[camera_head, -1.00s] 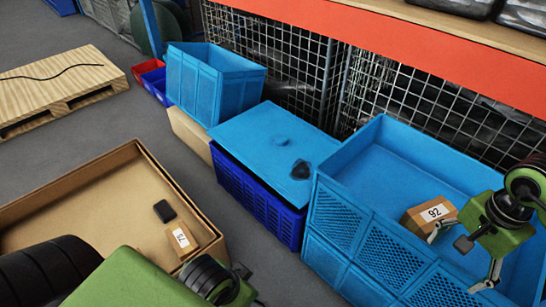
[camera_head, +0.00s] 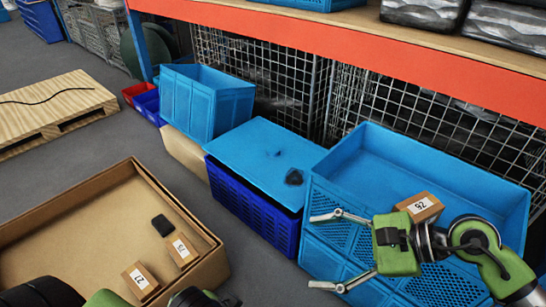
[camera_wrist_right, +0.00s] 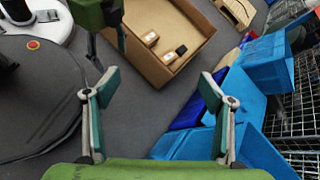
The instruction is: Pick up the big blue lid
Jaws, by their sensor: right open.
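The big blue lid (camera_head: 245,148) is a flat light-blue sheet lying on top of a dark blue crate (camera_head: 250,208). A small black item (camera_head: 294,177) lies near its right edge. In the right wrist view the lid (camera_wrist_right: 238,98) is partly hidden by a gripper finger. My right gripper (camera_head: 312,251) is open and empty, its fingers pointing left. In the head view it appears in front of the large light-blue crate, to the right of and below the lid, apart from it. My left gripper (camera_head: 195,298) is cut off at the bottom edge; its jaws do not show clearly.
A large light-blue crate (camera_head: 452,172) holding a carton marked 92 (camera_head: 419,207) stands right of the lid. Another blue crate (camera_head: 205,105) stands behind left. A cardboard box (camera_head: 85,215) with cartons lies at left. Wire mesh and an orange shelf beam (camera_head: 400,50) stand behind.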

